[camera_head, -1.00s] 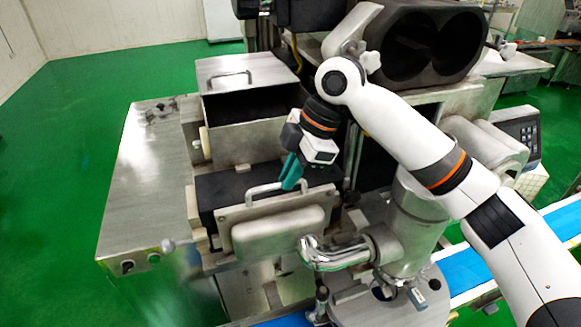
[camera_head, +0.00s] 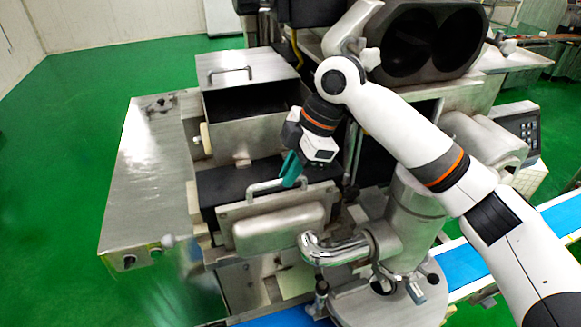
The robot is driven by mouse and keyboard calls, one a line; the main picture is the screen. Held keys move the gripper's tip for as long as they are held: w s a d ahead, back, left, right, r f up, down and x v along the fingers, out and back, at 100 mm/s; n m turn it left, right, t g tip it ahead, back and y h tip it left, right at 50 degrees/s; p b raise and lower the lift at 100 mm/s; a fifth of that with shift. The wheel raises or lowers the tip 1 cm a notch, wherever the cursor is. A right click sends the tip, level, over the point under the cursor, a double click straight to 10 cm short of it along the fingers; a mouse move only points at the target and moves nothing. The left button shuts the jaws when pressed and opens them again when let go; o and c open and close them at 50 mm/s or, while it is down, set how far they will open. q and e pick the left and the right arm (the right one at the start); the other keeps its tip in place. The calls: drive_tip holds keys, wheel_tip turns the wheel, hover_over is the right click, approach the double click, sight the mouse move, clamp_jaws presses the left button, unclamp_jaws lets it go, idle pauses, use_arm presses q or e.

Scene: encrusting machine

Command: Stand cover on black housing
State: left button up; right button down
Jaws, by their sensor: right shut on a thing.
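The cover (camera_head: 279,226) is a grey metal plate with a raised rounded block and a bar handle along its top edge. It stands upright against the front of the black housing (camera_head: 226,184), a dark box in the middle of the machine. My right gripper (camera_head: 289,182), with teal fingers, is shut on the cover's handle near its right end. The fingertips partly hide the handle. The cover's back face and its lower contact with the housing are hidden. My left gripper is not in view.
An open metal hopper (camera_head: 245,115) with a raised handled lid stands behind the housing. A flat steel table (camera_head: 150,185) lies to the left. A chrome elbow pipe (camera_head: 330,248) sits close to the cover's right. A blue conveyor (camera_head: 455,262) runs at the right.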

drive_tip(key=shift+r, duration=0.15)
drive_tip(key=c, duration=1.4)
unclamp_jaws()
drive_tip(key=shift+o, duration=1.1)
drive_tip(key=shift+f, duration=0.2)
drive_tip(key=shift+r, duration=0.15)
drive_tip(key=v, duration=0.7)
drive_tip(key=shift+r, duration=0.2)
drive_tip(key=shift+s+d+f, duration=0.1)
